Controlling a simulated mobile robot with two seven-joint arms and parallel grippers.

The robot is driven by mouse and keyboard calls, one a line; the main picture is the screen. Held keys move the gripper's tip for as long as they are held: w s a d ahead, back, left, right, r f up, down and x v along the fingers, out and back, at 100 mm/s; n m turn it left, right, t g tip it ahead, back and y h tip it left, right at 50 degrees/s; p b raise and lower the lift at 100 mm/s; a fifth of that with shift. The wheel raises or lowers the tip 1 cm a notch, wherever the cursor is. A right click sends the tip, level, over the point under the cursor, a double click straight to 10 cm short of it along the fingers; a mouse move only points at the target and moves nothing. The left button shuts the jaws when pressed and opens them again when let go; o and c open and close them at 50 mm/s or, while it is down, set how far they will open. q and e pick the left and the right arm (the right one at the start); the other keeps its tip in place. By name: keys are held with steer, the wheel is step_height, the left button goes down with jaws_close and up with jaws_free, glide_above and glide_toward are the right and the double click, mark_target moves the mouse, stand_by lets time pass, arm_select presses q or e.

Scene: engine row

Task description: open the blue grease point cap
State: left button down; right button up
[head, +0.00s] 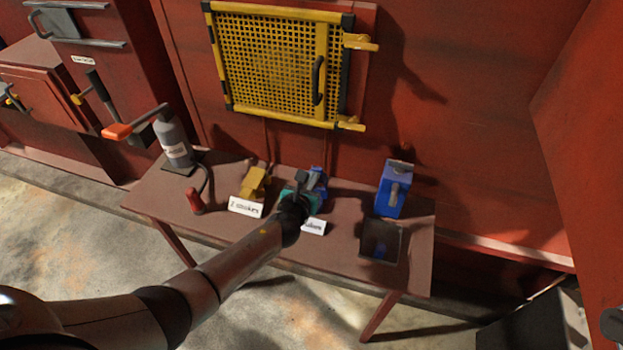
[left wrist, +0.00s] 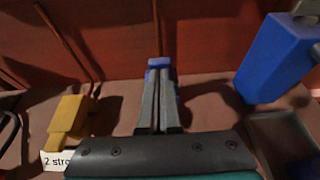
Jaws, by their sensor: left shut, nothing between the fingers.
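The blue grease point (head: 319,184) stands on the brown table, largely hidden behind my left gripper (head: 302,178). In the left wrist view, a blue top part of it (left wrist: 159,62) shows just beyond the fingertips, with a little more blue beside the fingers. My left gripper (left wrist: 158,90) is shut and empty, pointing at the blue grease point. I cannot tell whether the fingers touch it. The state of its cap is hidden. My right gripper is not in view.
A yellow grease point (head: 252,184) with a "2 strokes" label (head: 245,207) stands to the left. A grey cylinder with hose (head: 174,143) is further left. A blue box with a handle (head: 390,196) and dark tray (head: 367,243) are right. A yellow mesh guard (head: 270,62) hangs above.

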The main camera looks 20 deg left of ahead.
mark_target(316, 167)
arm_select(q)
steer(key=shift+w+r, duration=0.3)
steer(key=shift+w, duration=0.4)
steer(key=shift+w+r, duration=0.25)
steer(key=shift+w, duration=0.4)
steer(key=shift+d, duration=0.1)
steer(key=shift+r, duration=0.15)
steer(key=shift+r+p, duration=0.7)
steer(key=shift+p, duration=0.25)
steer(key=p+v, duration=0.5)
steer(key=v, duration=1)
steer(key=shift+s, duration=0.15)
